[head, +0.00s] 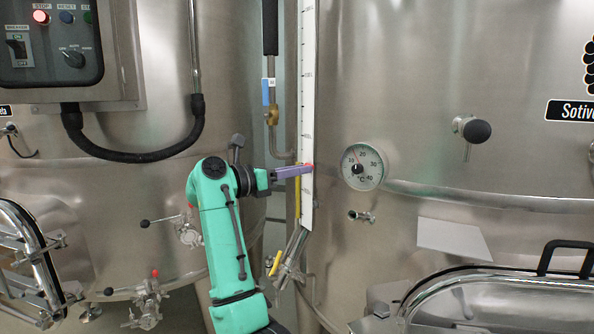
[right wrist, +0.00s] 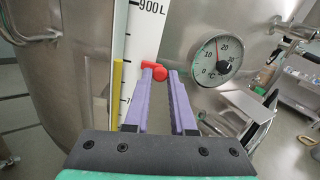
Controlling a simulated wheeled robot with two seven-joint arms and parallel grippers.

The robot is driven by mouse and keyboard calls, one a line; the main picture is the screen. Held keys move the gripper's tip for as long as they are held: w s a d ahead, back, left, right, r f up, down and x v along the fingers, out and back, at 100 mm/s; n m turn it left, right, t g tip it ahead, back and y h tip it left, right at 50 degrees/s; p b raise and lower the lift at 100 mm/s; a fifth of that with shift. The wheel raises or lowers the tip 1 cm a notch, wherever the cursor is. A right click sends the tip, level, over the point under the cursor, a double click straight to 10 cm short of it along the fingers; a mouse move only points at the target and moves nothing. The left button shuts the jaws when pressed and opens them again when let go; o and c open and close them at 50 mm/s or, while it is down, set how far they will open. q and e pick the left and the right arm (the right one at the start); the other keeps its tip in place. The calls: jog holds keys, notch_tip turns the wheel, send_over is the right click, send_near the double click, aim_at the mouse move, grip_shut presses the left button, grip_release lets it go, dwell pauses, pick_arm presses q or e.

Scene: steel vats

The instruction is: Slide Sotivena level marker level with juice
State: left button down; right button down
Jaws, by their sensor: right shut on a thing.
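The red level marker (head: 310,166) sits on the white scale strip (head: 307,100) at the left edge of the right vat (head: 420,100), whose label begins "Sotiv". It shows larger in the right wrist view (right wrist: 154,70), below the 900 L mark. My right gripper (right wrist: 162,75), with purple fingers, is shut on the marker; it reaches the strip from the left in the head view (head: 309,170). The yellow juice column (right wrist: 117,95) stands just left of the strip. Its top looks close to the marker's height; an exact match is hard to judge. My left gripper is not in view.
A round thermometer (head: 361,167) is on the vat right of the strip. A black-knobbed valve (head: 473,130) is further right. A control box (head: 70,45) hangs on the left vat.

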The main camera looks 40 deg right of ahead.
jog(key=c, duration=0.7)
grip_release()
jog(key=shift+d, duration=0.1)
jog(key=shift+c, duration=0.2)
jog(key=w+a+b, duration=0.2)
jog(key=a, duration=1.2)
jog(key=shift+a, duration=0.25)
